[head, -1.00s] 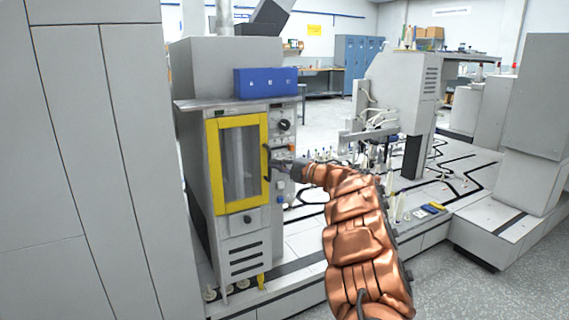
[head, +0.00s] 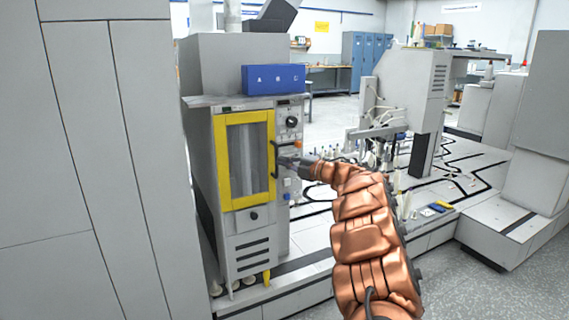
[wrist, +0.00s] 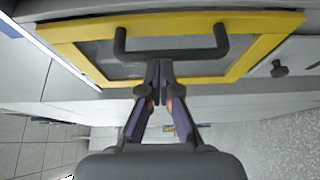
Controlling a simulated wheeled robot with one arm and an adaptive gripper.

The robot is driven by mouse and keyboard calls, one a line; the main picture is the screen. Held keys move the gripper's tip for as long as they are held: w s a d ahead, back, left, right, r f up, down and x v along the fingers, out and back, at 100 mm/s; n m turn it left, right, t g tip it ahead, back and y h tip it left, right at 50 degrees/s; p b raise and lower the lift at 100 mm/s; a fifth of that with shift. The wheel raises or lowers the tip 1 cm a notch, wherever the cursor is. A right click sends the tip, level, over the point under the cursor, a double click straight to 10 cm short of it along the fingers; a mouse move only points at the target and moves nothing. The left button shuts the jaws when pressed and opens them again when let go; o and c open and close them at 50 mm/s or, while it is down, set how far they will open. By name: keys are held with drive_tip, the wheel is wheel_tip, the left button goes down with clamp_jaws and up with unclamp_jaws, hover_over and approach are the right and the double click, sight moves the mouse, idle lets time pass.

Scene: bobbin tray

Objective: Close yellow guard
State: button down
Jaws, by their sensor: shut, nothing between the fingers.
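The yellow guard (head: 224,170) is a yellow frame around a clear window on the front of the grey machine. It looks close to flush with the front, but I cannot tell whether a small gap remains. Its black bar handle (head: 275,160) is at the right edge; in the wrist view the handle (wrist: 170,56) spans the guard's frame (wrist: 265,22). My gripper (wrist: 160,64) is shut and empty, its fingertips at the middle of the handle bar; contact is not clear. In the head view my gripper (head: 284,160) is small and partly hidden by my wrist.
A blue box (head: 273,79) sits on the machine's ledge above the guard. A control panel with a black knob (head: 292,121) is right of the guard. A bobbin conveyor table (head: 335,205) stands behind my arm. A tall grey cabinet (head: 100,150) fills the left.

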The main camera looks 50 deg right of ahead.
drive_tip(key=s, duration=1.2)
drive_tip(key=shift+s+d+b, duration=0.3)
drive_tip(key=shift+b, duration=0.15)
